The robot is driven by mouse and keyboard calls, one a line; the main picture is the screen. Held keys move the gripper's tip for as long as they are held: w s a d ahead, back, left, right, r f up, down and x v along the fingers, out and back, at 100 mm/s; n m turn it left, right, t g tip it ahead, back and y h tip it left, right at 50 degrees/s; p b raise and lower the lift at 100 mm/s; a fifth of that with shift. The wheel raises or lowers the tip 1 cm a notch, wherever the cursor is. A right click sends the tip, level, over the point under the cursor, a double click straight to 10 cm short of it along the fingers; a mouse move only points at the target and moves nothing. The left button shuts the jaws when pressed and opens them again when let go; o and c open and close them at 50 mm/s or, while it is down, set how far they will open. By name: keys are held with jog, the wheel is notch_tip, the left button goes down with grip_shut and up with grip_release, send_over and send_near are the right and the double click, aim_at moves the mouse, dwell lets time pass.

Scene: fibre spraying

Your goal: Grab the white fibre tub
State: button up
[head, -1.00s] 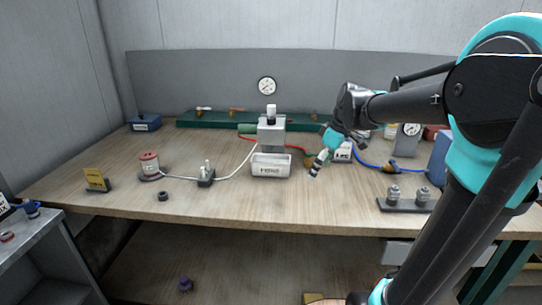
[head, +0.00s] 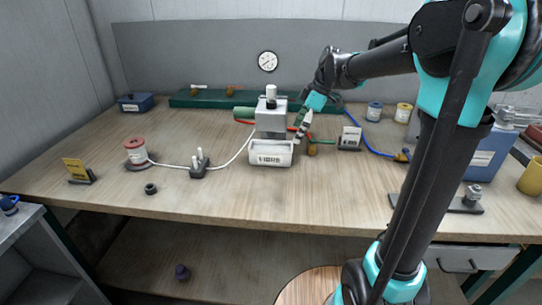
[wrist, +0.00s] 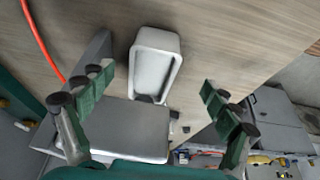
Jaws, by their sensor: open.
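The white fibre tub (head: 270,153), with a dark label on its front, sits on the bench at the front of a grey block-shaped device (head: 271,120). In the wrist view the tub (wrist: 155,62) is an open white box, seen from above, with the grey device beside its lower end. My gripper (head: 302,122) is just right of the tub and device in the head view. In the wrist view its two green fingers (wrist: 158,88) are wide apart, with the tub between and beyond them. Nothing is held.
A white cable runs left to a small plug stand (head: 199,165) and a red-topped spool (head: 136,152). A small labelled stand (head: 349,138) is right of my gripper. A green rail (head: 220,101) lies behind. The bench in front of the tub is clear.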

aim_at(287, 148)
jog(key=x, duration=0.7)
jog(key=shift+w+a+f, duration=0.1)
jog(key=shift+w+f, duration=0.3)
jog(key=shift+a+f, duration=0.2)
jog(key=shift+f, duration=0.35)
jog(key=shift+c, duration=0.4)
jog(key=c, duration=1.4)
jog(key=shift+r, duration=0.2)
